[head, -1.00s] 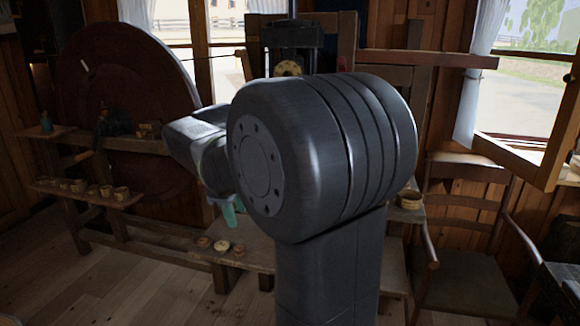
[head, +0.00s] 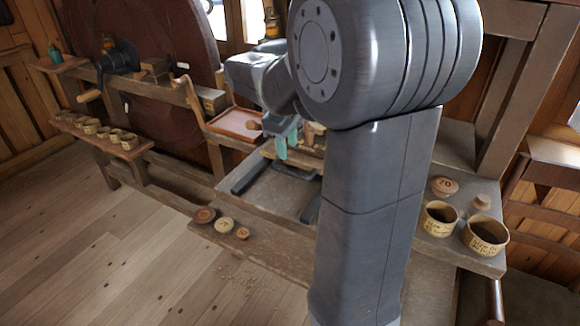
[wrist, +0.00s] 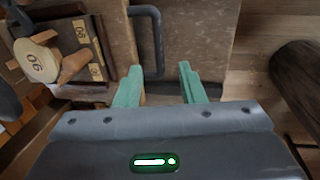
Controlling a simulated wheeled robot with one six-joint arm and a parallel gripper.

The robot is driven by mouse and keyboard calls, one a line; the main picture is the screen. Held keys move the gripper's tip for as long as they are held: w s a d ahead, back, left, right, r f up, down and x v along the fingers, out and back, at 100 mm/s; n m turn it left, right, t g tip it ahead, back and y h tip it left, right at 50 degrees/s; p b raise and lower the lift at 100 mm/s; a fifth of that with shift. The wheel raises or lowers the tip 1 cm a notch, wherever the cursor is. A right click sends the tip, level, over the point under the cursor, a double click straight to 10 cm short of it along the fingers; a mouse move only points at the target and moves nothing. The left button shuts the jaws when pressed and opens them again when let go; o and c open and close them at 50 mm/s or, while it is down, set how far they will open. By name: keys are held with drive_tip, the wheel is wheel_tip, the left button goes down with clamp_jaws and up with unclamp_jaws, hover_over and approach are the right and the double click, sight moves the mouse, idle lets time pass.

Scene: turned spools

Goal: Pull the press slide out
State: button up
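A grey slab with dark rails, which looks like the press slide (head: 275,197), lies at the bench front in the head view, partly hidden by my arm. In the wrist view a dark U-shaped handle (wrist: 158,45) lies beside a brown-grey board, above and between my fingertips. I cannot tell whether it belongs to the slide. In the head view my gripper (head: 284,148) hangs above the far part of the slab, apart from the front edge.
Wooden discs (head: 224,224) lie on the bench's front edge. Labelled cups (head: 485,237) stand at the right end, and several cups (head: 98,130) on a low left shelf. A wooden block with numbers (wrist: 80,45) and a disc marked 90 (wrist: 38,62) are left in the wrist view.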

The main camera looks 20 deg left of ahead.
sight(291, 171)
drive_tip(key=f, duration=0.2)
drive_tip(key=w+f, duration=0.1)
drive_tip(key=f, duration=0.5)
drive_tip(key=shift+w+d+f, duration=0.1)
drive_tip(key=shift+w+f, duration=0.15)
drive_tip(key=shift+w, duration=0.15)
clamp_jaws()
